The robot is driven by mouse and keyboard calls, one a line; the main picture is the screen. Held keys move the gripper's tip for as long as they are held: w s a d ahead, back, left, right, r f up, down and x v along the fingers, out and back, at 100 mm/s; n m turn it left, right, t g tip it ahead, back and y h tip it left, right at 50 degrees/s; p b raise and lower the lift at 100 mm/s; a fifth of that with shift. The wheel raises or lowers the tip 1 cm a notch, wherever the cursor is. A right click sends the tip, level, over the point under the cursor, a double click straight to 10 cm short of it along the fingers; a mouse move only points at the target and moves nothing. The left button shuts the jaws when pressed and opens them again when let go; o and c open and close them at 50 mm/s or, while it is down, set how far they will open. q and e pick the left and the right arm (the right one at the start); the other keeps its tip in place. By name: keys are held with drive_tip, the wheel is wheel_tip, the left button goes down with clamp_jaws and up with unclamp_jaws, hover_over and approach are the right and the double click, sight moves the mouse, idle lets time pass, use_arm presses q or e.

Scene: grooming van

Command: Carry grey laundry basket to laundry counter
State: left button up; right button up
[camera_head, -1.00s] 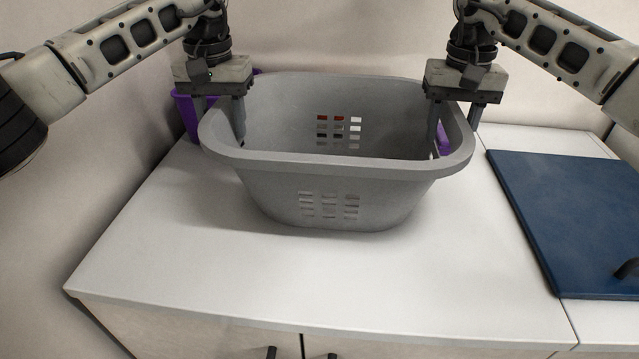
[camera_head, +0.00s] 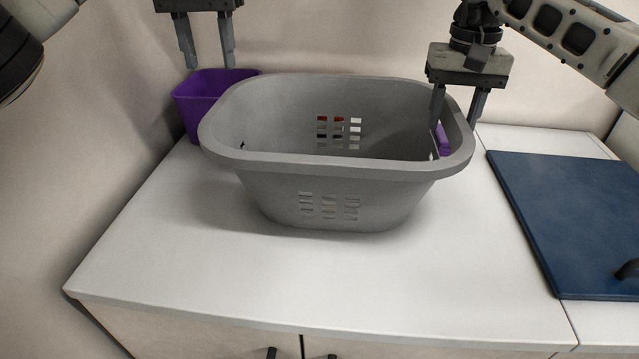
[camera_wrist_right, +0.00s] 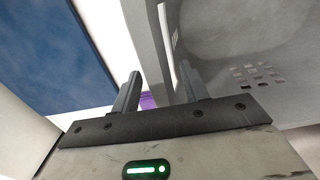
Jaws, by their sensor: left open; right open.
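The grey laundry basket (camera_head: 330,185) stands upright on the white laundry counter (camera_head: 300,275) in the head view. Its inside looks empty where I can see it. My right gripper (camera_head: 455,115) is open at the basket's right rim, one finger inside the basket and one outside. In the right wrist view, the fingers of my right gripper (camera_wrist_right: 160,90) straddle the rim of the basket (camera_wrist_right: 255,75).
A purple bin (camera_head: 200,98) stands behind the basket's left end, close to the wall. More purple shows through the basket's right handle opening. A dark blue board (camera_head: 570,215) with a dark handle lies to the right. The counter in front of the basket is clear.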

wheel_tip(320, 180, up, 10)
drive_tip(key=shift+f, duration=0.25)
idle(0.4)
